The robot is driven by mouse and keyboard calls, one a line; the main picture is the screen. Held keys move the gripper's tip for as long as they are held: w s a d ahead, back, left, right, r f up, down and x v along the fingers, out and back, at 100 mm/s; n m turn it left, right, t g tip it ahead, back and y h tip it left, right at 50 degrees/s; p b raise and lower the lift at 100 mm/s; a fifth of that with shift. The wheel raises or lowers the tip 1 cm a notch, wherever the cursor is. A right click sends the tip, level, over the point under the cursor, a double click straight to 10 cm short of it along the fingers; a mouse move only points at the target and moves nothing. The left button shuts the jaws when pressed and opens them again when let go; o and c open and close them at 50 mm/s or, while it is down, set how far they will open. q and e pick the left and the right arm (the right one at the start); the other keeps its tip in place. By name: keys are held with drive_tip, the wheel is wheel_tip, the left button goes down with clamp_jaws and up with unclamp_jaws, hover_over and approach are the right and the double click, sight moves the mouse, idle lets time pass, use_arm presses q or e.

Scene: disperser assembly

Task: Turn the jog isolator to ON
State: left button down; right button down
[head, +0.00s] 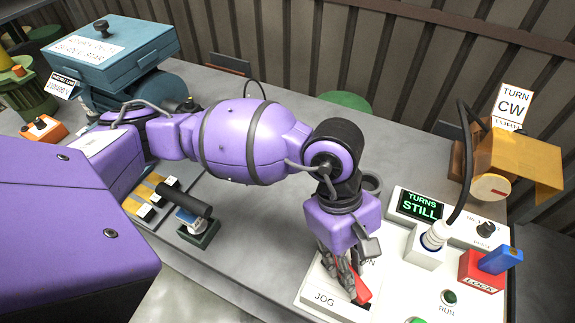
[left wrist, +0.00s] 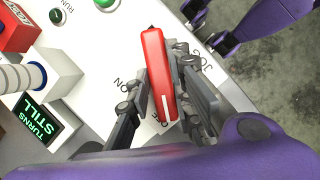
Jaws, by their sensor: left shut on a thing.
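The jog isolator has a red handle (left wrist: 155,72) on a white panel, with JOG printed beside it. In the head view the handle (head: 362,290) shows partly behind my fingers. My left gripper (left wrist: 160,82) is shut on the red handle, with a finger along each long side. In the head view the left gripper (head: 345,277) reaches down to the panel. The white stripe on the handle lies at the end near the OFF lettering, which is partly hidden. The ON lettering stands off to the side, beyond one finger.
A green display (head: 420,205) reads TURNS STILL. A white ribbed post with a black cable (head: 436,236), a red LOCK block (head: 481,272) and a green RUN button (head: 449,297) stand right of the handle. An orange machine (head: 515,160) stands behind.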

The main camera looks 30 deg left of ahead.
use_arm(q)
drive_tip(key=m+y+b, duration=0.1)
drive_tip(key=m+b, duration=0.2)
drive_tip(key=m+g+y+b, duration=0.1)
drive_tip(key=m+b, duration=0.4)
drive_tip(key=b, duration=0.1)
drive_tip(key=shift+w+d+f+m+g+y, duration=0.15)
drive_tip(key=shift+d+m+g+y, duration=0.1)
drive_tip(key=shift+m+g+y, duration=0.15)
drive_tip(key=m+b, duration=0.1)
drive_tip(key=b, duration=0.1)
drive_tip(key=shift+m+y+b, duration=0.3)
drive_tip(key=shift+m, duration=0.1)
drive_tip(key=shift+r+m+b, duration=0.2)
drive_tip(key=shift+m+b, duration=0.3)
drive_tip(key=shift+b, duration=0.05)
use_arm(e)
drive_tip(key=s+f+g, duration=0.1)
drive_tip(key=s+f, duration=0.2)
drive_tip(key=f, duration=1)
drive_tip(key=shift+s+a, duration=0.35)
drive_tip(key=shift+a, duration=0.05)
use_arm(q)
drive_tip(key=shift+r, duration=0.1)
drive_tip(key=c, duration=1.6)
unclamp_jaws()
drive_tip(key=shift+o, duration=0.2)
use_arm(e)
drive_tip(key=shift+a+r, duration=0.1)
